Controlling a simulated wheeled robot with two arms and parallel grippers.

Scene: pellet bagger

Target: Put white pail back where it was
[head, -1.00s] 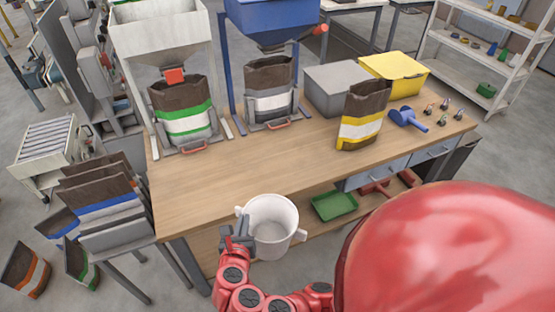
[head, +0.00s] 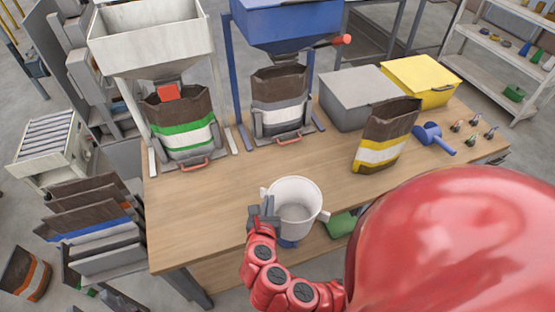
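The white pail (head: 296,208) is upright at the front edge of the wooden table, and its inside looks empty.
The wooden table (head: 215,205) has clear room left of and behind the pail. A brown bag with a yellow band (head: 385,137) stands at right. Bags with green (head: 180,125) and grey (head: 279,100) bands sit under the hoppers. A green tray (head: 341,224) is below the table edge.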

